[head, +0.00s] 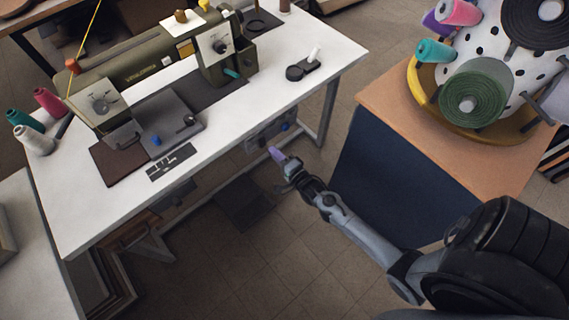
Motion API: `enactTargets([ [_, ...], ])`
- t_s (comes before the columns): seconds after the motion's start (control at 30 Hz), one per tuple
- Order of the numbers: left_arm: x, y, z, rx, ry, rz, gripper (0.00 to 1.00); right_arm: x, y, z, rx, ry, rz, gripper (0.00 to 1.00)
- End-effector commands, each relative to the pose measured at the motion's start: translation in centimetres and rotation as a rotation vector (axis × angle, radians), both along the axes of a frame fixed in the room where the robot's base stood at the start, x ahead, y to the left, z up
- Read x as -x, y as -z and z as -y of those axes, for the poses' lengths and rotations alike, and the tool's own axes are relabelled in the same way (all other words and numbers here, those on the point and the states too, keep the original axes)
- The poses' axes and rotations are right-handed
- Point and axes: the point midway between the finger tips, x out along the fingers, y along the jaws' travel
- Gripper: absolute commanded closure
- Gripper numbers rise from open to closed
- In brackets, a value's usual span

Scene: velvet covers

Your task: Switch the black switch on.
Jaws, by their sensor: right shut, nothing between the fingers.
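My right gripper (277,154) is in front of the right part of the sewing table, just below its front edge. Its purple-tipped fingers are shut with nothing between them. A grey box (258,139) with dark details and a blue knob (284,126) hangs under the table edge, close behind the fingertips. I cannot clearly make out a black switch on this box, as it is small and shaded. Whether the fingertips touch the box cannot be told. My left gripper is not in view.
The white sewing table (320,95) carries an olive sewing machine (135,70), thread cones (48,101) and a small black item with a white top (299,71). A wooden-topped cabinet (385,95) with a spool stand is on the right. A dark pedal (243,203) lies on the floor.

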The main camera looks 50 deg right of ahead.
Motion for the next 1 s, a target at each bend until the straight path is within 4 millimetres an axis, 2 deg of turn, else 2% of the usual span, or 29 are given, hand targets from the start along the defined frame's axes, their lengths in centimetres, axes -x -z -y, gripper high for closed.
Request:
enactTargets([
  [0.1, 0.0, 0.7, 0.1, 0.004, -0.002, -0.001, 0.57, -1.7, 0.1, 0.1, 0.001, -0.001, 0.001, 1.00],
  [0.3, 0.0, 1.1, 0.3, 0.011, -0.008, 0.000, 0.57, -3.1, 0.1, 0.3, 0.000, 0.000, -0.001, 1.00],
  [0.77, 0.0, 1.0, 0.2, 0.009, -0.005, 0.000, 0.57, -3.5, 0.0, 0.3, 0.000, 0.000, -0.001, 1.00],
  [0.93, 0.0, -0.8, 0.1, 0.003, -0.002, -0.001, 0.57, -4.0, -0.8, 0.4, -0.005, 0.001, -0.039, 1.00],
  [1.0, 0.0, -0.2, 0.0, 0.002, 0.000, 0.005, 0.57, -3.9, 0.0, 0.3, -0.004, 0.000, -0.036, 1.00],
])
